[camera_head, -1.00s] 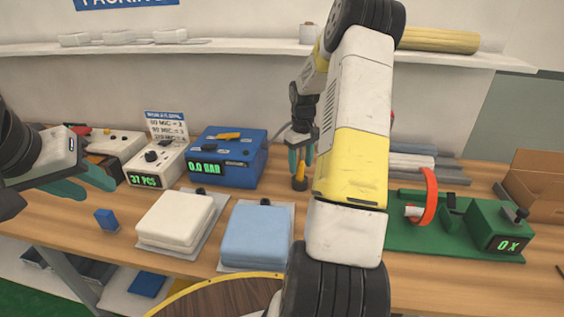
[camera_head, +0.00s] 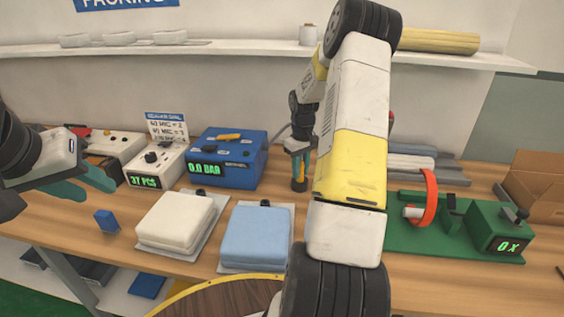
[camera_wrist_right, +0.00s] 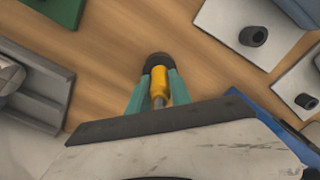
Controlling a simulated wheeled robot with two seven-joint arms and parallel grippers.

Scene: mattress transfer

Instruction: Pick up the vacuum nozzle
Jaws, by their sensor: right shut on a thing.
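The vacuum nozzle, yellow with a dark round end, shows in the right wrist view (camera_wrist_right: 159,80). In the head view its dark lower part (camera_head: 299,185) is near the table top behind the blue mattress. My right gripper (camera_head: 300,165) points down with its teal fingers closed on the nozzle's yellow body; the fingers also flank it in the right wrist view (camera_wrist_right: 158,92). I cannot tell whether the nozzle touches the table. My left gripper (camera_head: 90,185) is open and empty above the table's left side.
A white mattress (camera_head: 177,219) and a blue mattress (camera_head: 257,235) lie on plates in front. A blue gauge box (camera_head: 228,158) reading 0.0 BAR stands left of the nozzle. A green fixture with a red ring (camera_head: 429,200) stands right. A small blue block (camera_head: 106,220) lies left.

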